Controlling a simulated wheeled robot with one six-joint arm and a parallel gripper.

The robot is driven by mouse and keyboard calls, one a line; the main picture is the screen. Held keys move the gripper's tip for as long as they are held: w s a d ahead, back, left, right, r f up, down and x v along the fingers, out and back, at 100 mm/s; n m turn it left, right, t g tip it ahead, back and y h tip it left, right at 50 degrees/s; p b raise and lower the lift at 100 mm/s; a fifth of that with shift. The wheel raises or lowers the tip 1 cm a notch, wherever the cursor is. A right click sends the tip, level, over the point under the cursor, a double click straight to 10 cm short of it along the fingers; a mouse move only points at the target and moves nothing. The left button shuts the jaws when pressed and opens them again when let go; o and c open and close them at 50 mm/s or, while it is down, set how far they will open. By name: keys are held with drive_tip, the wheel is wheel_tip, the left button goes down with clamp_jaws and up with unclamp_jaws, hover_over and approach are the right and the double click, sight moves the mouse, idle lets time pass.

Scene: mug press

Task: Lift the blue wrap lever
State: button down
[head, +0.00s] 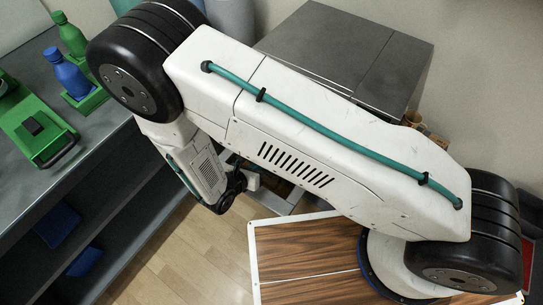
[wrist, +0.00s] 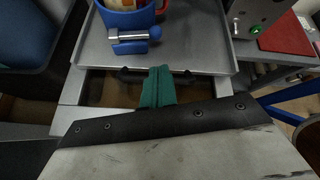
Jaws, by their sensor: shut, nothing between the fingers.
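The blue wrap (wrist: 120,19) curves around a cup-like thing at the top edge of the wrist view, partly cut off. Its lever (wrist: 130,48) is a short blue bar with a silver cylinder just above it, over a grey metal tray (wrist: 92,58). My gripper (wrist: 158,72) shows its teal fingers closed together and empty. The fingertips are below and slightly right of the lever in the picture, apart from it, near the tray's front edge. In the head view my arm hides the wrap and lever.
A grey machine part with a lit green button (wrist: 256,29) stands right of the wrap, beside a red mat (wrist: 285,36). In the head view, a green device (head: 38,122) and bottles (head: 68,75) stand on the left counter. A grey metal box (head: 345,50) is behind my arm.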

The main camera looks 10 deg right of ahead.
drive_tip(key=x, duration=1)
